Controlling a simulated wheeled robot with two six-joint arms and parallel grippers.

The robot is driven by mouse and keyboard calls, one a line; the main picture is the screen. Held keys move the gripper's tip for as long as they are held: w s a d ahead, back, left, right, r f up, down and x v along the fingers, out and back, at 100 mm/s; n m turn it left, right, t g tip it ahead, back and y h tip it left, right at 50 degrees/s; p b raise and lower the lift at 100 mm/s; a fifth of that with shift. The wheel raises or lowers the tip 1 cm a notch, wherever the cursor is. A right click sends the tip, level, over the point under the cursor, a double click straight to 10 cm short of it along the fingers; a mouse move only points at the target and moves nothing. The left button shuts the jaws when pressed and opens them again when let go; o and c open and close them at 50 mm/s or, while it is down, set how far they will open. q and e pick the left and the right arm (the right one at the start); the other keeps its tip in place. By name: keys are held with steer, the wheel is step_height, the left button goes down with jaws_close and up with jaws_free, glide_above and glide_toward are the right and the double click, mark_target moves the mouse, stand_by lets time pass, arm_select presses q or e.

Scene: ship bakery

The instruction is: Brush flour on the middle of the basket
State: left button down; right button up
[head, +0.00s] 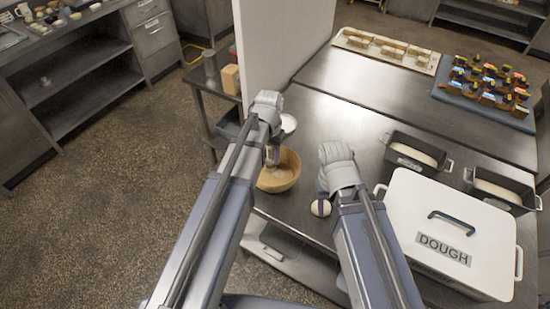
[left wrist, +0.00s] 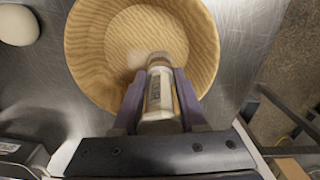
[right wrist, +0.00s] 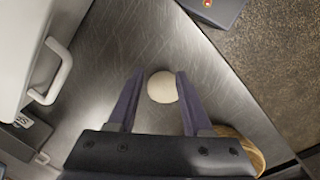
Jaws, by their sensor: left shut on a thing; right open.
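The round tan basket (head: 285,180) stands on the steel table; in the left wrist view (left wrist: 88,45) its ribbed inside is open to view. My left gripper (head: 273,146) is over the basket, shut on a small pale and brown cylinder (left wrist: 159,92) with a label. The cylinder's far end points into the basket; whether it touches the bottom I cannot tell. A white dough ball (head: 320,208) lies on the table right of the basket. My right gripper (right wrist: 159,76) is open, with the dough ball (right wrist: 162,88) showing between its fingers; contact is not clear.
A white DOUGH box (head: 455,210) stands at the right, with two dark loaf tins (head: 395,160) behind it. A small white bowl (head: 289,122) is behind the basket, near a white partition (head: 280,45). A blue mat with small items (head: 520,122) lies at the back right.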

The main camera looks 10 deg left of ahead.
arm_select(q)
steer(key=shift+s+f, duration=0.1)
steer(key=shift+d, duration=0.15)
steer(key=shift+s+d, duration=0.25)
steer(key=shift+d, duration=0.35)
steer(key=shift+s+d, duration=0.25)
steer(key=shift+d, duration=0.4)
steer(key=shift+s+d, duration=0.25)
steer(key=shift+d, duration=0.35)
steer(key=shift+a, duration=0.1)
steer(key=shift+w+a, duration=0.25)
steer(key=shift+a, duration=0.4)
steer(key=shift+w+a, duration=0.25)
steer(key=shift+a, duration=0.4)
steer(key=shift+w+a, duration=0.25)
steer(key=shift+a, duration=0.4)
steer(key=shift+s+d, duration=0.25)
steer(key=shift+d, duration=0.45)
steer(key=shift+s+d, duration=0.25)
steer(key=shift+d, duration=0.4)
steer(key=shift+s+d, duration=0.25)
steer(key=shift+d, duration=0.45)
